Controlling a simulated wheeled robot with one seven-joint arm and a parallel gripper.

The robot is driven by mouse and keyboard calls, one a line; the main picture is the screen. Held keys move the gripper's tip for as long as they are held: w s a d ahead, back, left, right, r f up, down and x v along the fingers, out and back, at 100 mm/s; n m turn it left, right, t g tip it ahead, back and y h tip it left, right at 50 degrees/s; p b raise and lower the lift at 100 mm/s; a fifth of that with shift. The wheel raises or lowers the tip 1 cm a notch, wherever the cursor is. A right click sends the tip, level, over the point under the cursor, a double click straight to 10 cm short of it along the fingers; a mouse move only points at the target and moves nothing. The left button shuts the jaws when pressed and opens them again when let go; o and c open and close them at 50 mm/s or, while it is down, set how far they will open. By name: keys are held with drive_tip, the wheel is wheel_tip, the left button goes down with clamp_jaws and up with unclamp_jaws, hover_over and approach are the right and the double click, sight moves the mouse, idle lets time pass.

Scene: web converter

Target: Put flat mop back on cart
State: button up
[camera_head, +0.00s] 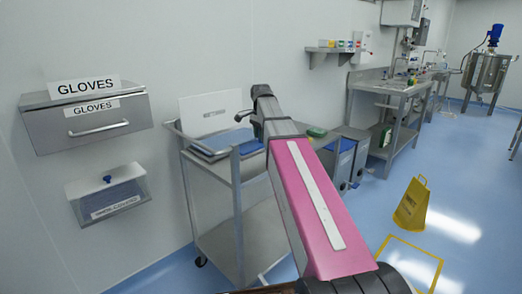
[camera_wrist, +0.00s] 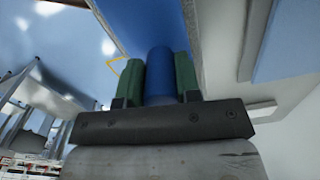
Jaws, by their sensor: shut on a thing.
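The grey metal cart (camera_head: 240,235) stands left of centre in the head view, against the wall. Blue flat items (camera_head: 222,145) lie on its top shelf. My arm reaches over the cart's right side and hides my gripper in that view. In the wrist view my gripper (camera_wrist: 159,75) has its two green fingers shut on a blue cylinder (camera_wrist: 160,68), which looks like the flat mop's handle. The far end of the cylinder and any mop head cannot be made out. A grey edge and a blue panel (camera_wrist: 292,40) lie to the right of the fingers.
A glove box (camera_head: 90,115) and a clear-lidded dispenser (camera_head: 108,195) hang on the left wall. Bins (camera_head: 342,165) stand behind the cart. A yellow floor sign (camera_head: 412,205) stands at the right. The blue floor beyond it is mostly free.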

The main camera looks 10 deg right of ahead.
sight(261, 146)
drive_tip(key=shift+f, duration=2.9)
drive_tip(key=o, duration=0.9)
drive_tip(key=shift+f, duration=0.1)
drive_tip(key=shift+c, duration=0.2)
wheel_tip(261, 146, up, 12)
drive_tip(key=shift+r, duration=0.15)
